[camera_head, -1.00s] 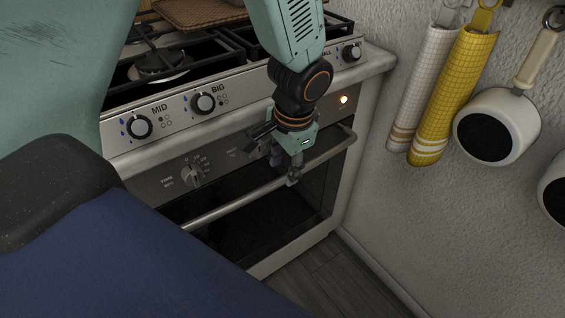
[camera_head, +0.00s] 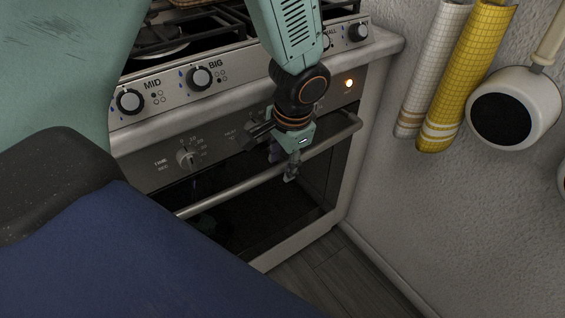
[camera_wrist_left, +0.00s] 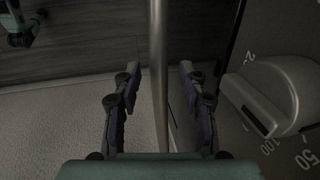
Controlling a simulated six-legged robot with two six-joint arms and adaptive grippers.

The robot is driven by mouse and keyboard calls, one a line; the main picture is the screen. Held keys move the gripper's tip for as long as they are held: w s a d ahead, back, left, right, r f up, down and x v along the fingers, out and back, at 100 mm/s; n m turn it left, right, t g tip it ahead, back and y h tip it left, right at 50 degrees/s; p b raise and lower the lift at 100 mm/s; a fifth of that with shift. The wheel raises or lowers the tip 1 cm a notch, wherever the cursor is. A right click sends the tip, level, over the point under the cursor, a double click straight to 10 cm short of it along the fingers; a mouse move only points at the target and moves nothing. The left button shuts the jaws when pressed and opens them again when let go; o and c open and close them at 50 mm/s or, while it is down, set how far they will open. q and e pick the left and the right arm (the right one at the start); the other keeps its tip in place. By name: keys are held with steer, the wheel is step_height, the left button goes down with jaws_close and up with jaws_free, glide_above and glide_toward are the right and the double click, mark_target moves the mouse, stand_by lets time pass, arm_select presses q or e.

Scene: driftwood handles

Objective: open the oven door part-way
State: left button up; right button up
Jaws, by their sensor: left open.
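The oven door (camera_head: 252,217) has a dark glass panel and looks shut in the head view. Its handle (camera_head: 232,187) is a long metal bar across the top of the door. My left gripper (camera_head: 283,168) is at the right part of this handle, pointing down. In the left wrist view, the handle bar (camera_wrist_left: 158,35) runs upright between the two open fingers of the left gripper (camera_wrist_left: 160,82), with a gap on each side. The bar's contact with the fingers, if any, cannot be seen.
The gas hob (camera_head: 165,45) is on top. A textured wall (camera_head: 450,220) with a hanging yellow towel (camera_head: 468,75) and white pan (camera_head: 515,110) stands close at right. Floor (camera_head: 320,275) shows below.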

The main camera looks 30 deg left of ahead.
arm_select(q)
steer(key=shift+w, duration=0.1)
jaws_close()
stand_by(0.3)
stand_by(0.4)
